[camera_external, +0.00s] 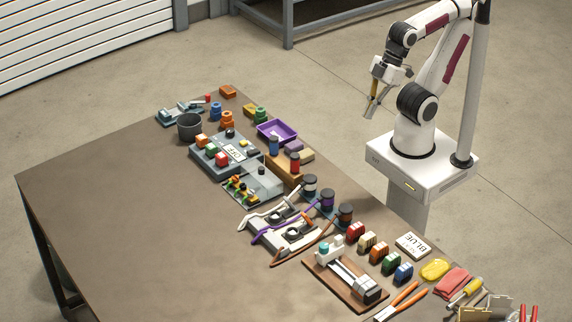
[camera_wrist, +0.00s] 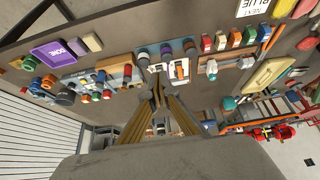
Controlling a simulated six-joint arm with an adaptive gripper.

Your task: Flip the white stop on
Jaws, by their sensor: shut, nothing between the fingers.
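A pale plate (camera_external: 296,241) on the table carries small dark clamp-like pieces (camera_external: 280,217) with lines running over them. A white line (camera_external: 256,218), a purple line (camera_external: 268,234) and a brown-orange line (camera_external: 290,256) cross there. The white stop seems to be the piece on the white line; its setting is too small to tell. In the wrist view the plate (camera_wrist: 179,71) lies just beyond my fingertips, and the fingers partly hide that area. My gripper (camera_external: 369,113) is shut and empty, raised beside the table and well apart from the plate.
Jars with white (camera_external: 310,184), purple (camera_external: 327,200) and brown (camera_external: 345,214) bands stand beside the plate. A wooden board with a slide (camera_external: 322,274) lies in front, a clear-covered panel (camera_external: 252,188) behind. A purple tray (camera_external: 277,131) is farther back. The table's left half is bare.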

